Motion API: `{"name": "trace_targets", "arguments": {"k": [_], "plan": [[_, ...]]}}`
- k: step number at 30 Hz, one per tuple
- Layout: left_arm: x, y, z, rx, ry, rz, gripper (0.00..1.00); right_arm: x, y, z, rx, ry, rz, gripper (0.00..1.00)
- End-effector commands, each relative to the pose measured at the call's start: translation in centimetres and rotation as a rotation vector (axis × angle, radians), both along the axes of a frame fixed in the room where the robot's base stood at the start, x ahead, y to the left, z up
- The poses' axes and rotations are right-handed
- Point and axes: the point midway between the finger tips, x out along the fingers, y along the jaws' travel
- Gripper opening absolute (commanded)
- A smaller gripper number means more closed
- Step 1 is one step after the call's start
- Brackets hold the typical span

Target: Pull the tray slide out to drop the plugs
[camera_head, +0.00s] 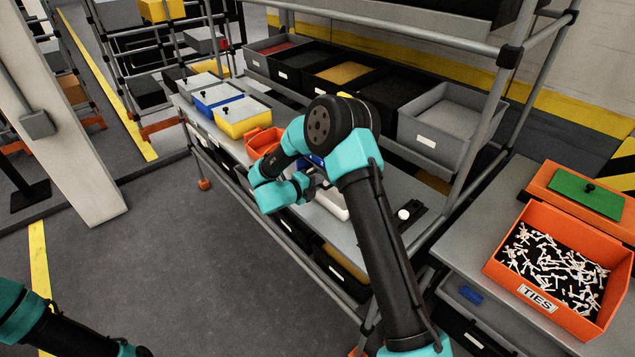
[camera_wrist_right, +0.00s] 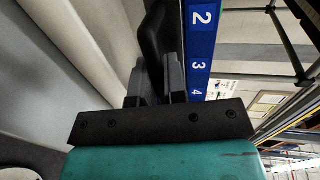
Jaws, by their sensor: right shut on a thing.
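My right gripper (camera_wrist_right: 155,85) is shut on a black handle (camera_wrist_right: 152,38) in the right wrist view. The handle rises beside a blue strip (camera_wrist_right: 201,50) marked 2, 3 and 4. A pale grey surface lies to the left of the fingers. In the head view my right wrist covers most of the work spot. A white tray-like part (camera_head: 333,203) and a bit of blue (camera_head: 316,161) show around it on the grey bench. I cannot see any plugs, and the slide itself is mostly hidden. My left arm shows at the lower left, but its gripper is out of view.
An orange bin (camera_head: 265,141) sits left of my right wrist, beyond it white, blue and yellow lidded boxes (camera_head: 242,115). A black fixture with a white knob (camera_head: 404,215) lies to the right. An orange TIES bin (camera_head: 537,298) stands on the right table. Shelf posts rise behind.

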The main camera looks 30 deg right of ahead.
Motion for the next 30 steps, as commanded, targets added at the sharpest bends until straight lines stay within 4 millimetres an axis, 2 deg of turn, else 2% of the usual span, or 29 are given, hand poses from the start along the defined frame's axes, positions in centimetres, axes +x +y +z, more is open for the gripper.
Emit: {"name": "trace_targets", "arguments": {"k": [10,20,21,28,30], "plan": [[0.0,0.0,0.0,0.0,0.0,0.0,0.65,-1.2,6.0,0.0,0.0,0.001,0.002,0.0],[0.0,0.0,0.0,0.0,0.0,0.0,0.65,-1.5,6.8,0.0,0.001,0.003,-0.001,0.0],[0.0,0.0,0.0,0.0,0.0,0.0,0.65,-1.5,6.8,0.0,0.002,0.002,0.0,0.14],[0.0,0.0,0.0,0.0,0.0,0.0,0.65,-1.5,6.7,0.0,0.001,0.001,0.0,0.36],[0.0,0.0,0.0,0.0,0.0,0.0,0.65,-1.5,6.6,0.0,0.001,0.001,0.0,0.37]]}}
